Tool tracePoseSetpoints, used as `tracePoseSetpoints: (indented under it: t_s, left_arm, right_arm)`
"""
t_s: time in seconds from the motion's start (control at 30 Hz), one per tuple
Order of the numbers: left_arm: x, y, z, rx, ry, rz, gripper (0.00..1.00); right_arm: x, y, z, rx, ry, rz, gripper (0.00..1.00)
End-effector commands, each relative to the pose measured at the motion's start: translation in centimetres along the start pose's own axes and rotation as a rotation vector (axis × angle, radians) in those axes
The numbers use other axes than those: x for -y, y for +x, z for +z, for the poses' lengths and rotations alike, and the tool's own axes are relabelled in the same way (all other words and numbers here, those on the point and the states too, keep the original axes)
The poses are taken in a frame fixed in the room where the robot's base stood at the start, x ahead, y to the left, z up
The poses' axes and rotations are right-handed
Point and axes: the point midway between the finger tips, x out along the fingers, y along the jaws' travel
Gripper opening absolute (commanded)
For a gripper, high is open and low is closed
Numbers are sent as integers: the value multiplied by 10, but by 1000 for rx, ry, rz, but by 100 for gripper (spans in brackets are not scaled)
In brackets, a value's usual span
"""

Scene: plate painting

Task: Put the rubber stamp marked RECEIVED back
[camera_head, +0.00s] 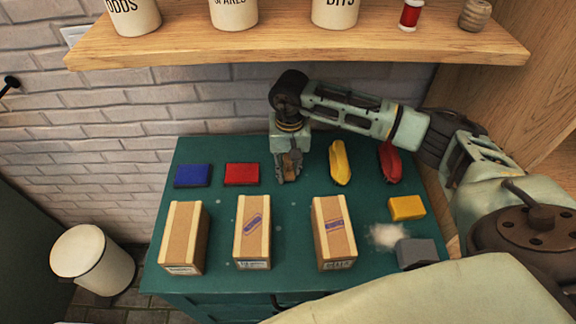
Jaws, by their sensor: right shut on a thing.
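My right gripper (287,176) reaches in from the right and points down at the back middle of the green cabinet top (205,235). It is shut on a small brown, wood-coloured thing, which looks like a rubber stamp (291,163). The fingers hide much of it, and no marking on it can be read. It is between a red pad (242,174) on its left and a yellow long-shaped object (340,162) on its right. I cannot tell whether it touches the top. My left gripper is not in view.
A blue pad (193,175) lies at the left. A red long object (389,162), a yellow block (407,208) and a grey block (416,252) are at the right. Three cardboard boxes (183,238) stand along the front, two with purple marks. A wooden shelf (290,47) overhangs the back.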

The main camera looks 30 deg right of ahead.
Motion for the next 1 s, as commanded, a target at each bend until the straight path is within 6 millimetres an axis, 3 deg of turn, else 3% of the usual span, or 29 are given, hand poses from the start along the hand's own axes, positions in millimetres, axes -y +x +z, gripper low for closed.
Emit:
tracePoseSetpoints:
  t_s: [0.23,0.27,0.47,0.77,0.87,1.0]
  left_arm:
    - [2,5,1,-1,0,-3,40]
    - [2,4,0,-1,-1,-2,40]
    - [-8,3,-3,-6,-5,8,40]
    - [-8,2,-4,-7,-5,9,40]
    - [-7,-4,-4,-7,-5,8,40]
    - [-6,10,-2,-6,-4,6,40]
  right_arm:
    - [-1,4,0,0,1,2,6]
    - [0,3,0,1,1,1,25]
    - [0,2,0,1,1,2,42]
    - [0,1,0,1,1,2,42]
    - [0,-4,0,0,1,1,42]
    - [0,-23,-2,-5,1,-1,42]
